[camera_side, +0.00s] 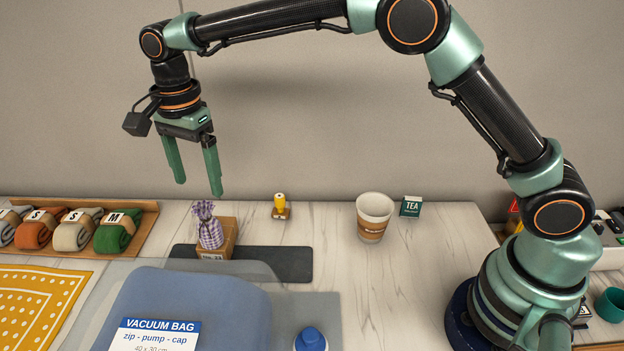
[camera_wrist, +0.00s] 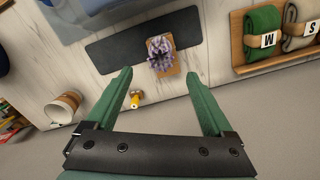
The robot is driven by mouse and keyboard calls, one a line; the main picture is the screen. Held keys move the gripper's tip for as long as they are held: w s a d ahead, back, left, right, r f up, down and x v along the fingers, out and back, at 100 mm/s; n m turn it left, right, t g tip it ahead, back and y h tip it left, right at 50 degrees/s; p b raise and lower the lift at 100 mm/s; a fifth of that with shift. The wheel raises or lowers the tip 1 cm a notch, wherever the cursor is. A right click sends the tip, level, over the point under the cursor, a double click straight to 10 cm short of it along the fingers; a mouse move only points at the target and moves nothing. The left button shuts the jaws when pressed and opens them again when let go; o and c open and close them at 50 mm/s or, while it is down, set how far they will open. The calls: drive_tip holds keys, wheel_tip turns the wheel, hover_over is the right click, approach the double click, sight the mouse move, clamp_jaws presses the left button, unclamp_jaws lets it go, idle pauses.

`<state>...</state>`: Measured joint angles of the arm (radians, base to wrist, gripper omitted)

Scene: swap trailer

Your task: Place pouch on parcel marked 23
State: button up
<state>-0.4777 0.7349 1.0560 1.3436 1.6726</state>
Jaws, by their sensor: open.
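The pouch (camera_side: 207,226) is a small purple-and-white checked bag with a tied top. It stands upright on the brown parcel (camera_side: 211,254), whose front label reads No. 23. The parcel sits at the left part of a dark grey mat. In the wrist view the pouch (camera_wrist: 159,48) rests on top of the parcel (camera_wrist: 169,67), just beyond the fingertips. My gripper (camera_side: 199,188) is open and empty, raised above and behind the pouch in the side view. Its two green fingers also show in the wrist view (camera_wrist: 157,80), apart with nothing between them.
The dark mat (camera_side: 285,263) lies under the parcel. A yellow-handled stamp (camera_side: 280,207), a paper cup (camera_side: 373,216) and a tea box (camera_side: 411,206) stand to the right. A wooden tray (camera_side: 142,232) of rolled cloths is at left. A blue vacuum bag (camera_side: 190,300) lies in front.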

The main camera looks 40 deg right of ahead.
drive_tip(key=s+d+r+n+t, duration=0.1)
drive_tip(key=s+d+r+n, duration=0.2)
drive_tip(key=d+r, duration=0.3)
drive_tip(key=s+d+r+n+t, duration=0.2)
drive_tip(key=s+d+r+n, duration=0.1)
drive_tip(key=d, duration=0.5)
drive_tip(key=s+d+f+n+t, duration=0.2)
drive_tip(key=s+d+n, duration=0.5)
drive_tip(key=s+d, duration=0.3)
drive_tip(key=s, duration=0.2)
drive_tip(key=shift+s+d+f+n+t, duration=0.15)
drive_tip(key=shift+s+d+n+t, duration=0.15)
drive_tip(key=shift+s+n, duration=0.1)
